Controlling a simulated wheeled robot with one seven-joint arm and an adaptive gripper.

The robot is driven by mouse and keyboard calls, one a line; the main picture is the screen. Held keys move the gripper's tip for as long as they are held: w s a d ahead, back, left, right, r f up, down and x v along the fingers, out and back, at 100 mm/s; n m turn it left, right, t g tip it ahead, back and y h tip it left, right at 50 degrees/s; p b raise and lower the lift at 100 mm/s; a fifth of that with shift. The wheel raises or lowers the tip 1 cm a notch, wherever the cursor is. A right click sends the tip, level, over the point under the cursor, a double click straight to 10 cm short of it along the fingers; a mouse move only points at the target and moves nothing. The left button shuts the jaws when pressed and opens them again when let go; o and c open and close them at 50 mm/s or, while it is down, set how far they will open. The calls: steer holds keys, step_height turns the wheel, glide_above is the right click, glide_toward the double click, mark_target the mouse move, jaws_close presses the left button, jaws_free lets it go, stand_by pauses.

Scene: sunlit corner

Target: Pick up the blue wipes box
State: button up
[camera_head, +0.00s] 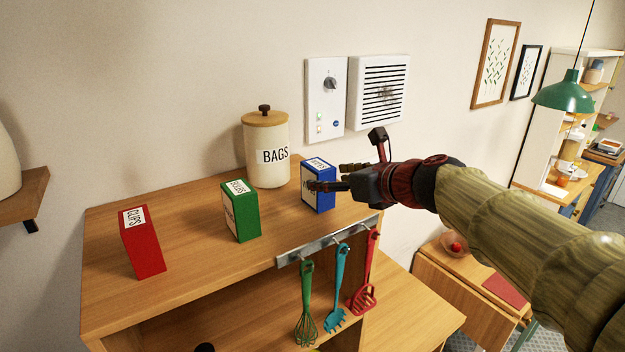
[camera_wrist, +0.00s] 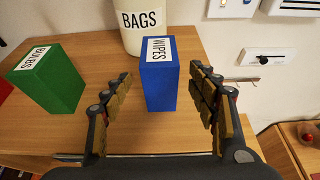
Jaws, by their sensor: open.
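The blue wipes box (camera_head: 319,198) stands upright on the wooden cabinet top, near its right end. In the wrist view the blue wipes box (camera_wrist: 159,88) shows its white WIPES label and sits between my two fingers, slightly beyond their tips. My gripper (camera_head: 326,178) reaches in from the right at the height of the box's upper part; one finger hides part of the box there. In the wrist view my gripper (camera_wrist: 160,78) is open, with a gap between each finger and the box.
The green bulbs box (camera_head: 240,211) and red clips box (camera_head: 142,242) stand to the left. The cream BAGS jar (camera_head: 266,150) is close behind the blue box. A metal rail (camera_head: 328,240) with hanging utensils runs along the front edge. A wall panel (camera_head: 326,95) is behind.

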steer(key=x, duration=0.6)
steer(key=shift+f, duration=0.3)
steer(key=shift+w+f, duration=0.1)
steer(key=shift+w, duration=0.1)
steer(key=shift+s, duration=0.3)
steer(key=shift+c, duration=0.7)
steer(key=shift+w, duration=0.2)
steer(key=shift+c, duration=1.3)
steer(key=shift+s, duration=0.1)
steer(key=c, duration=1)
